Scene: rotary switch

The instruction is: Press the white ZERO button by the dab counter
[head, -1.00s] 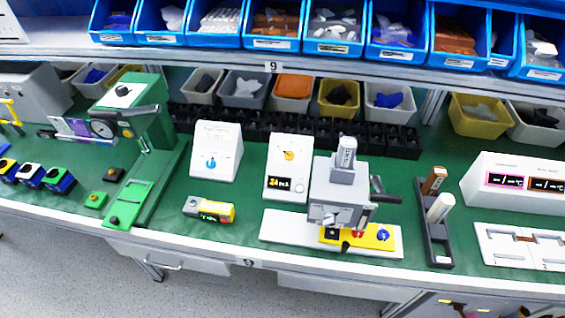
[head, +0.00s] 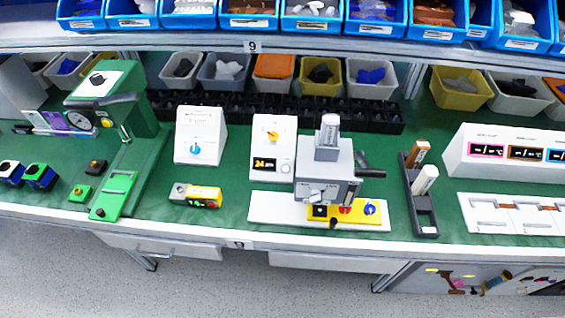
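A white box (head: 272,146) with an orange-yellow dial and a small dark display (head: 265,165) stands at mid-bench. The display shows yellow characters that look like 24 and a unit; this box looks like the dab counter. A small pale round spot (head: 286,168) sits right of the display; it may be the white ZERO button, but its label is too small to read. The grey press (head: 327,180) stands close on the right, on a white base. Neither of my grippers is in view.
A white box with a blue dial (head: 200,137) and a yellow-and-grey block (head: 196,195) are to the left. A green press (head: 117,110) stands farther left. A dark rack with two handles (head: 420,200) is right of the grey press. Open green mat lies between them.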

